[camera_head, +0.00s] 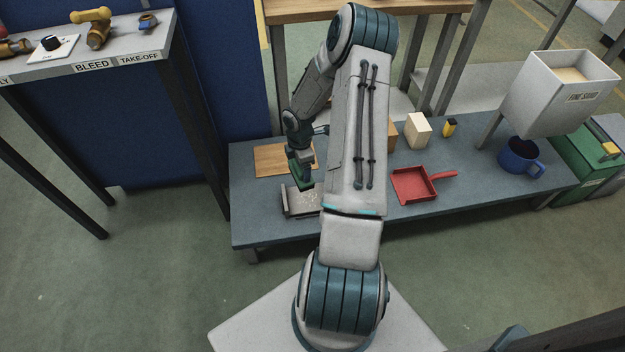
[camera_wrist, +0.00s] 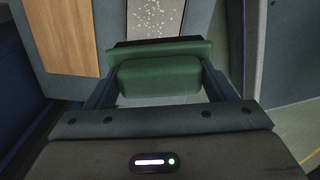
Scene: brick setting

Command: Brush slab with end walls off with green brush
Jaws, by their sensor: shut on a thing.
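My gripper (camera_head: 303,168) is shut on the green brush (camera_head: 296,163) and holds it above the near left part of the low blue-grey table. In the wrist view the green brush (camera_wrist: 160,74) sits between the two fingers. The grey slab with end walls (camera_head: 300,200) lies on the table just below the brush, its right side hidden by my arm. In the wrist view the slab (camera_wrist: 155,22) shows light specks on its face beyond the brush. I cannot tell whether the bristles touch it.
A wooden board (camera_head: 270,161) lies behind the slab. A red dustpan (camera_head: 415,185), a pale block (camera_head: 418,131), a yellow-and-black item (camera_head: 449,128) and a blue mug (camera_head: 519,157) stand to the right. A white bin (camera_head: 553,108) is raised at the right end.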

